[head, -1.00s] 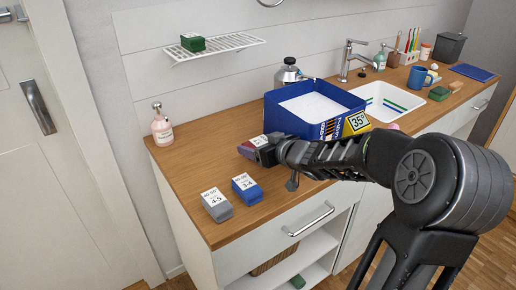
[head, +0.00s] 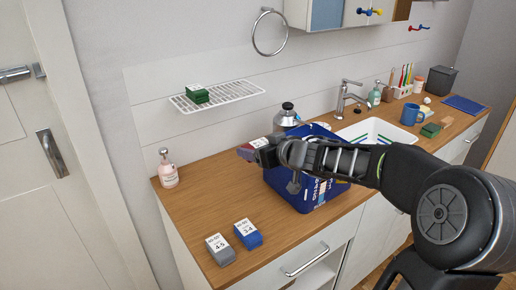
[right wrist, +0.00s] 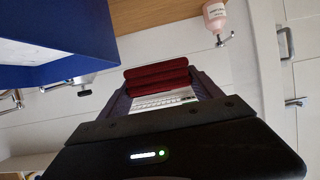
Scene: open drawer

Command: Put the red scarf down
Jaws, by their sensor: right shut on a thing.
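The red scarf (head: 246,152) is a small folded red bundle with a white label on top. My right gripper (head: 258,148) is shut on it and holds it in the air above the counter, by the left side of the blue bin. In the right wrist view the red folds of the scarf (right wrist: 157,77) sit between the two fingers of the gripper (right wrist: 160,86). My left gripper is not in view.
The blue bin (head: 304,190) stands partly behind my right arm. A blue box (head: 248,234) and a grey box (head: 221,249) lie at the counter's front left. A pink soap bottle (head: 167,172) stands at the back left. The wooden counter (head: 205,202) between them is clear.

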